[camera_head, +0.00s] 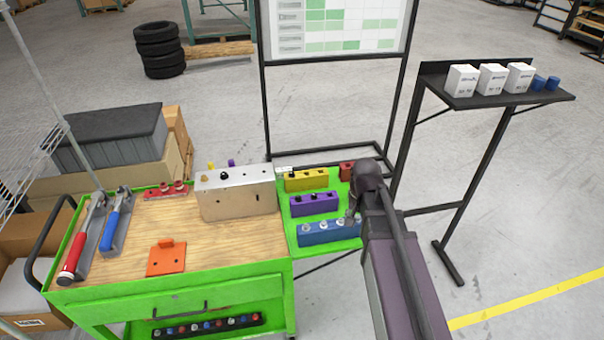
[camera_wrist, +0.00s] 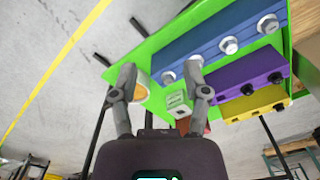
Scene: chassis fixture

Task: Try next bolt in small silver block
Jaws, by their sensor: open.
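The silver block (camera_head: 237,200) stands on the wooden cart top, with dark spots along its top face. A blue block (camera_head: 330,232) on the green side shelf holds several silver-headed bolts (camera_wrist: 228,45) in a row. A purple block (camera_head: 314,204) and a yellow block (camera_head: 306,180) behind it hold dark-headed bolts (camera_wrist: 275,77). My gripper (camera_wrist: 162,72) is open and empty, near the blue block's row of bolts. One finger overlaps a bolt in the wrist view; contact cannot be told. In the head view my arm hides part of the gripper and the shelf.
A red block (camera_head: 346,171) sits at the shelf's back. An orange piece (camera_head: 166,258), red fittings (camera_head: 172,190) and red- and blue-handled tools lie on the cart top. A whiteboard stands behind. A black stand (camera_head: 510,100) with white boxes is to the right.

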